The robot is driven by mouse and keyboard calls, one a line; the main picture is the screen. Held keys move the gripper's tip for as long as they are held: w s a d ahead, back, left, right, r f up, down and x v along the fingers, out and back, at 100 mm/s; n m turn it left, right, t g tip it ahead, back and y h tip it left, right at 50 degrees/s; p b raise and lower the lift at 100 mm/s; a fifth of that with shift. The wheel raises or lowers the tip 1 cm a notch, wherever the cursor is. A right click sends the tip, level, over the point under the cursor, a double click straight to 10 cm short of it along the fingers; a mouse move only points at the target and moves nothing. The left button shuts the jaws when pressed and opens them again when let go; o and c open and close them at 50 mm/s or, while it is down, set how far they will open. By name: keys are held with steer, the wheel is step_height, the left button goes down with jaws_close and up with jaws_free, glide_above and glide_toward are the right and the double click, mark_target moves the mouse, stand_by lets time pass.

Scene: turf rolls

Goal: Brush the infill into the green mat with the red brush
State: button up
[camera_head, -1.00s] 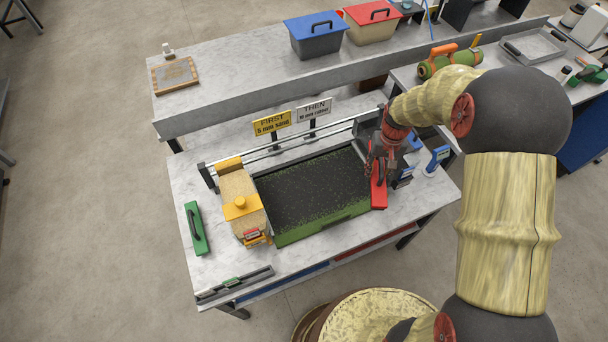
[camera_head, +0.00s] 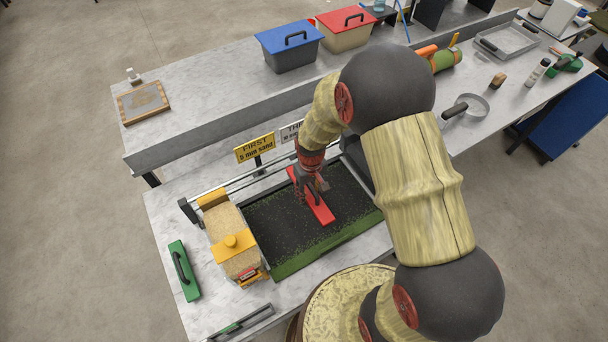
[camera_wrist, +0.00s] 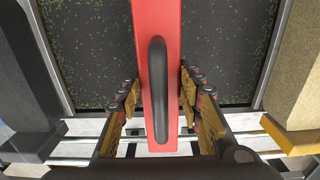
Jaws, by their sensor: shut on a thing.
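The green mat (camera_head: 273,230) lies in a tray on the near table, mostly covered with dark infill. Green shows along its front edge and in specks. The red brush (camera_head: 322,211) is a long red bar across the middle of the mat. My gripper (camera_head: 308,180) is shut on the brush. In the wrist view the fingers of my gripper (camera_wrist: 160,110) stand on both sides of the black handle of the red brush (camera_wrist: 152,20). The dark mat (camera_wrist: 95,50) shows on either side. The brush's underside is hidden, so I cannot tell whether it touches the mat.
A yellow-topped hopper with tan grains (camera_head: 232,242) stands at the mat's left end. A green brush (camera_head: 183,271) lies further left. Signs (camera_head: 254,148) stand behind the mat. Blue-lidded (camera_head: 290,45) and red-lidded (camera_head: 346,35) bins stand on the back bench.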

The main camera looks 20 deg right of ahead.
steer(key=shift+f+b, duration=2.55)
steer(key=shift+f, duration=0.95)
